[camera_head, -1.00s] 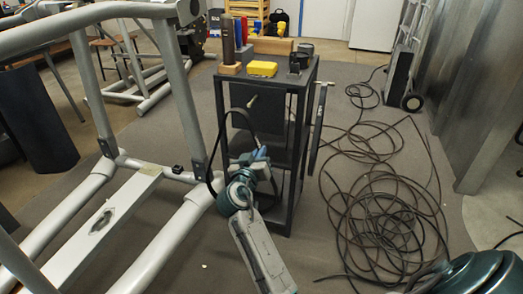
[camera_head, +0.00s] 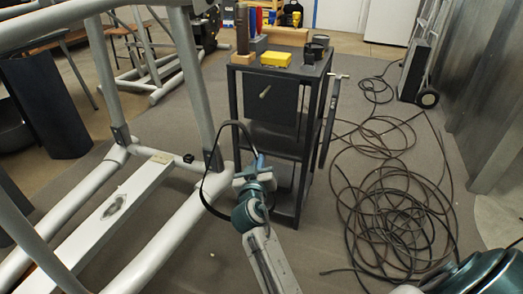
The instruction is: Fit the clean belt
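A thin black belt (camera_head: 202,178) hangs as an open loop at the middle of the head view, left of my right gripper. My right gripper (camera_head: 256,163) is shut on the belt, in front of the dark cart; the fingers are small and partly hidden. The grey elliptical machine frame (camera_head: 98,184) stands at the left, with uprights and long rails. The belt loop shows near the frame's right upright (camera_head: 201,95); I cannot tell whether they touch. My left gripper is not in view.
The dark cart (camera_head: 232,98) carries a yellow box (camera_head: 276,59), a brown cylinder (camera_head: 242,30) and black parts (camera_head: 309,54). Coiled cable (camera_head: 395,225) covers the floor at right. A hand truck (camera_head: 428,97) stands behind it. Bare carpet lies between frame and cart.

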